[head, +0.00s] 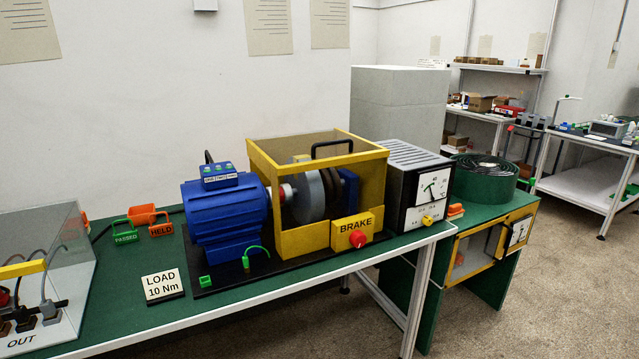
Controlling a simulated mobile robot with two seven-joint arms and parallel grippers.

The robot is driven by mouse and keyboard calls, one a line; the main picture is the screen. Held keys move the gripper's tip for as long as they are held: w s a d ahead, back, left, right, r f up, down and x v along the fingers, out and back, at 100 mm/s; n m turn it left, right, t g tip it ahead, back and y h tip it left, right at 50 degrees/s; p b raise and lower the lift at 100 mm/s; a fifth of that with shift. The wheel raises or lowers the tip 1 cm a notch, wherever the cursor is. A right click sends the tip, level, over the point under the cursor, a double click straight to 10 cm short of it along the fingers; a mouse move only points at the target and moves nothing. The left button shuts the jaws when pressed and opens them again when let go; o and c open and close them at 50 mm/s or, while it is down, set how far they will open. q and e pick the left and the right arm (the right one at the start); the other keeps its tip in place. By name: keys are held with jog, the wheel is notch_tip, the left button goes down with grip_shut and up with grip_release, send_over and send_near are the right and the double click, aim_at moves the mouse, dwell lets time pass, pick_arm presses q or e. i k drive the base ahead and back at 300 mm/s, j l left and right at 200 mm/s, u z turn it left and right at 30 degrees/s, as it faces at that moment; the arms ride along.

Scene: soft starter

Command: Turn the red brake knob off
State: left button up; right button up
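The red brake knob (358,239) sits on the front of a yellow box labelled BRAKE (352,226). This box is fixed to the front of a yellow-framed guard (305,242) around grey discs. The knob is in plain sight with nothing in front of it. Its exact turned angle is too small to tell. A blue motor (224,212) stands left of the guard. Neither of my grippers shows in the head view.
A grey meter box (410,190) with a dial and yellow knob stands right of the guard. A LOAD 10 Nm sign (162,285) stands at the front of the green bench (125,310). A clear case (75,265) is at left. The floor in front is clear.

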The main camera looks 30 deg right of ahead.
aim_at(357, 238)
jog(key=l, duration=3.8)
jog(key=i+u, duration=0.05)
jog(key=i, duration=0.1)
